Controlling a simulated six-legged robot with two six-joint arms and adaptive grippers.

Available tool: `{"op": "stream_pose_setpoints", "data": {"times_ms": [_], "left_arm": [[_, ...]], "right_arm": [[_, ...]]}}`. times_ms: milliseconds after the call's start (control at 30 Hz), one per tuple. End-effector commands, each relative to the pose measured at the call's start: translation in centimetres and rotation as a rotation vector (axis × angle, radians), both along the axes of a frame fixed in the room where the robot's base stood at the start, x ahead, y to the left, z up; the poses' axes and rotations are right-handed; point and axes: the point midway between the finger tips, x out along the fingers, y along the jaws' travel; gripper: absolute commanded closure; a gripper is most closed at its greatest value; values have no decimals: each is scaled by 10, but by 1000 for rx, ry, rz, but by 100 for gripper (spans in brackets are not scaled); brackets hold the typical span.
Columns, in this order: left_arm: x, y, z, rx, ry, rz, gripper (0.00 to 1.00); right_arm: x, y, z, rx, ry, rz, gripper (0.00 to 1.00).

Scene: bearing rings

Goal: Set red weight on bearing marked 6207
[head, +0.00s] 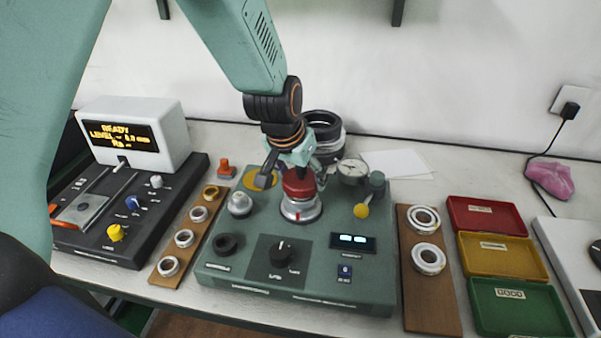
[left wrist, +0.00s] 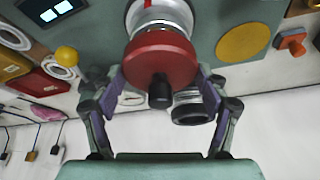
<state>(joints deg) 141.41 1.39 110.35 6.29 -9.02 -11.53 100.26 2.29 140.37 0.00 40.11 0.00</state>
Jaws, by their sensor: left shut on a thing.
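The red weight (head: 298,186) is squat and round with a black knob, which shows in the left wrist view (left wrist: 160,58). My left gripper (head: 292,174) is shut on it, with one finger on each side. The weight is directly over a silver ring seat (head: 301,210) on the green tester. I cannot tell whether they touch. Two bearings, an upper one (head: 423,219) and a lower one (head: 428,258), lie on the right wooden board. Smaller rings (head: 184,238) lie on the left board. No 6207 marking is readable. My right gripper is not in view.
The green tester (head: 225,268) has a silver dome (head: 240,203), a dial gauge (head: 352,170) and a yellow-ball lever (head: 361,210) near the weight. Dark stacked rings (head: 322,124) stand behind. Red (head: 485,215), yellow (head: 500,255) and green (head: 518,305) trays lie right.

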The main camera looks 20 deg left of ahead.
Motion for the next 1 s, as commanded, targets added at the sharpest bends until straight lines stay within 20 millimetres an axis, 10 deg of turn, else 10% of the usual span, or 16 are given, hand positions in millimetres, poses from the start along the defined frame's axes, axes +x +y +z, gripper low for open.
{"op": "stream_pose_setpoints", "data": {"times_ms": [1000], "left_arm": [[1, 0, -11, 1, -4, -1, 86]], "right_arm": [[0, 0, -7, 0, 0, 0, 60]]}}
